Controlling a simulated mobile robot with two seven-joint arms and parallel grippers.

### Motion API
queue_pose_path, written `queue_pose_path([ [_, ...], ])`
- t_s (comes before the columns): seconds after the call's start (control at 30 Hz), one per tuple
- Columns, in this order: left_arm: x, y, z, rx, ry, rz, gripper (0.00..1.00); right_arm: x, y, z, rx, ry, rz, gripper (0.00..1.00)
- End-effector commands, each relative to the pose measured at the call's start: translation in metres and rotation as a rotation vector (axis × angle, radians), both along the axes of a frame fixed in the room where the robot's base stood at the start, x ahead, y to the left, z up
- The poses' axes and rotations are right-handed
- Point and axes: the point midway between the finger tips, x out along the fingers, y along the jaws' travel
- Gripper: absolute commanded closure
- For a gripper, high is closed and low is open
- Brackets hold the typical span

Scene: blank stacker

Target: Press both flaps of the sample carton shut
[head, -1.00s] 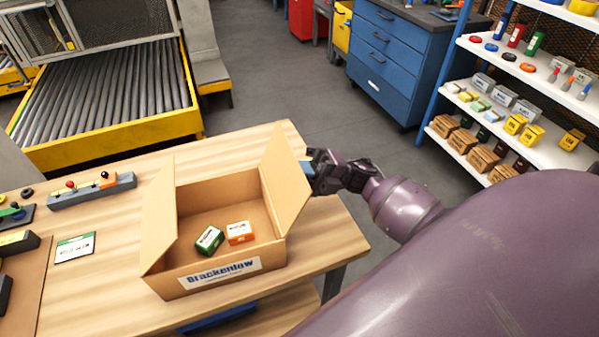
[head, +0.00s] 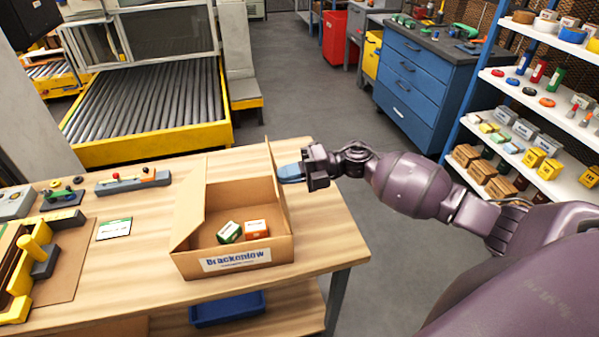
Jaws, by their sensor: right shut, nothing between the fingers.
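The sample carton (head: 190,266) is an open cardboard box labelled Brackenlow, standing on the wooden table. Its left flap (head: 189,206) stands up, and the inside of the box is in view. Its right flap (head: 276,180) also stands up, seen nearly edge-on. A green-and-white small box (head: 229,232) and an orange-and-white small box (head: 256,229) lie inside. My right gripper (head: 288,173) is shut and empty, its blue fingertips at the outer side of the right flap. Whether they touch it I cannot tell. My left gripper is not in view.
The table (head: 330,230) is bare right of the carton. To the left are a white-and-green card (head: 114,229), a grey strip with knobs (head: 133,182) and a yellow-handled fixture (head: 32,255). A blue bin (head: 228,308) sits on the shelf below.

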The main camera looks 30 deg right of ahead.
Motion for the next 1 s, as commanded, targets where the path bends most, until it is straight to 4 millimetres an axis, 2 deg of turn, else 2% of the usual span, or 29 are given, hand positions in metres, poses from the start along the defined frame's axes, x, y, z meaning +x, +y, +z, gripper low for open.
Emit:
queue_pose_path([
  [0.17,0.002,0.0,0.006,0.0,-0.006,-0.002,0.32,0.005,0.015,0.0,0.001,-0.002,0.001,1.0],
  [0.5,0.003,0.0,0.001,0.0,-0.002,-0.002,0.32,0.011,0.037,-0.006,0.003,-0.001,0.001,1.0],
  [1.0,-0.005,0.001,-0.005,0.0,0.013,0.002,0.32,0.015,0.048,-0.011,0.003,-0.002,0.001,1.0],
])
